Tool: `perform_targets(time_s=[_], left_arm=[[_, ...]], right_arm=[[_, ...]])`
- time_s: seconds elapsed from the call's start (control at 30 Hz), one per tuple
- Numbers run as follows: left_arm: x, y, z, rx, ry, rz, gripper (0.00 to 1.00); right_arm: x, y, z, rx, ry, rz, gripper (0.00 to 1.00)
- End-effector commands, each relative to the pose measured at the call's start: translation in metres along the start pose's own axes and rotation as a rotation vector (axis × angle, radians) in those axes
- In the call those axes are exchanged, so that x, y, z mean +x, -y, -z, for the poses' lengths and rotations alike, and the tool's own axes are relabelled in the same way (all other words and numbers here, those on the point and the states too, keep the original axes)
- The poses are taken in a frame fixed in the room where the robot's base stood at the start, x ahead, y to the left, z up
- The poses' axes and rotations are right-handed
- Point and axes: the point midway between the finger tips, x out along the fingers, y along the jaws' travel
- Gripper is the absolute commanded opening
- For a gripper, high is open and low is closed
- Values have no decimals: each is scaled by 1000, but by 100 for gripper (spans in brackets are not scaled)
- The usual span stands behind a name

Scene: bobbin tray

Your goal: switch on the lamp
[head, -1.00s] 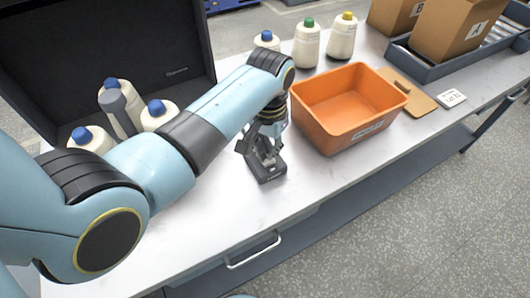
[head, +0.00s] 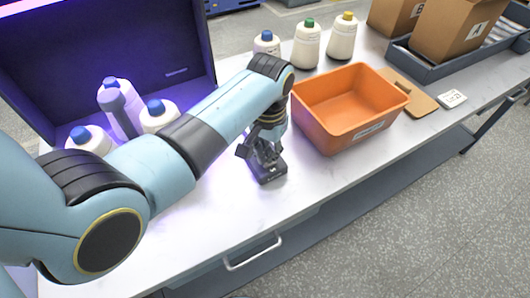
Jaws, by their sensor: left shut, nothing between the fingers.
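My left gripper (head: 264,157) is shut and empty, pointing down at a small dark switch box (head: 268,177) on the white table. Its fingertips are at or just above the top of the box; the arm partly hides it, and I cannot tell whether they touch. The lamp itself I cannot make out, but violet light fills the open black cabinet (head: 100,45) at the left and tints the table. My right gripper is not in view.
An orange bin (head: 345,105) stands right of my left gripper. The table's front strip is clear.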

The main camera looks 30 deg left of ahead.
Motion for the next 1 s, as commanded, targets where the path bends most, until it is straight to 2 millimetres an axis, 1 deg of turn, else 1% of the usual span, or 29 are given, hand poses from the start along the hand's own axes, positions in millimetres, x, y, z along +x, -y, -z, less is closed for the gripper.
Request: perform_targets(time_s=[0.33,0.43,0.8,1.0], left_arm=[[-28,0,0,0,0,0,0],[-33,0,1,0,-3,-1,0],[-64,0,0,0,-1,-1,0],[-70,0,0,0,0,0,0]], right_arm=[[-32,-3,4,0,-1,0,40],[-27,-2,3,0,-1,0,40],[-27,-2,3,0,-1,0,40],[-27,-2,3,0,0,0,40]])
